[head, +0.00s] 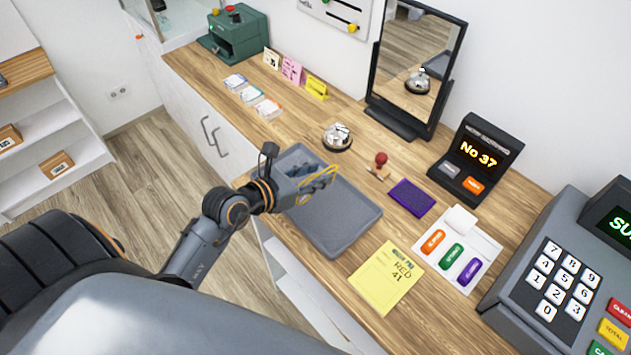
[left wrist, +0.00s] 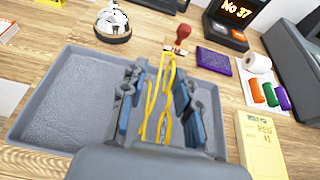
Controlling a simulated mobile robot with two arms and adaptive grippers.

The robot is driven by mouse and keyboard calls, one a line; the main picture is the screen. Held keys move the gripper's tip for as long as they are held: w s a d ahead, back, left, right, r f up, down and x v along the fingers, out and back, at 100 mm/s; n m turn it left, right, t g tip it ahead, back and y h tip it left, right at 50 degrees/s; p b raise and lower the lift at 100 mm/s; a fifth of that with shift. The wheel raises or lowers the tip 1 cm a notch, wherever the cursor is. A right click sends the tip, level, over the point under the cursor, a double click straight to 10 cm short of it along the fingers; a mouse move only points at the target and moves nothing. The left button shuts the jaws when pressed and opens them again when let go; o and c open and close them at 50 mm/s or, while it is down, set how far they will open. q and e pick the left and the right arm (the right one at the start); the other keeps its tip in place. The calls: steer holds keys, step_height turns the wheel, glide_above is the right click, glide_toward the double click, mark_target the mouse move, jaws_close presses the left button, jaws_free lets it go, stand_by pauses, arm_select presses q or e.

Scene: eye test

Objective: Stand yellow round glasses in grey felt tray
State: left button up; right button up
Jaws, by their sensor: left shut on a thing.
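The yellow round glasses (head: 326,172) are a thin yellow frame held in my left gripper (head: 312,178) over the grey felt tray (head: 342,222). In the left wrist view the yellow glasses (left wrist: 163,123) show as narrow yellow strips between the two fingers of my left gripper (left wrist: 158,84). The gripper is shut on them. The grey tray (left wrist: 62,98) lies below the fingers, and its visible floor is bare. I cannot tell whether the glasses touch the tray. The fingers hide part of the glasses. My right gripper is not in view.
Behind the tray stand a bell (head: 337,138), a red-knobbed stamp (head: 379,166) and a purple pad (head: 411,198). A yellow note sheet (head: 386,278) lies close to the tray's right. A mirror (head: 414,75), a number display (head: 475,160) and a register (head: 545,270) stand farther off.

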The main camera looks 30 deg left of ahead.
arm_select(q)
steer(key=shift+w+a+f, duration=0.25)
steer(key=shift+w+f, duration=0.45)
steer(key=shift+f, duration=0.25)
step_height(320, 180, down, 2)
steer(key=shift+f+p, duration=0.15)
steer(key=shift+p, duration=0.15)
steer(key=shift+f, duration=0.45)
steer(key=shift+f, duration=0.1)
steer(key=o, duration=0.9)
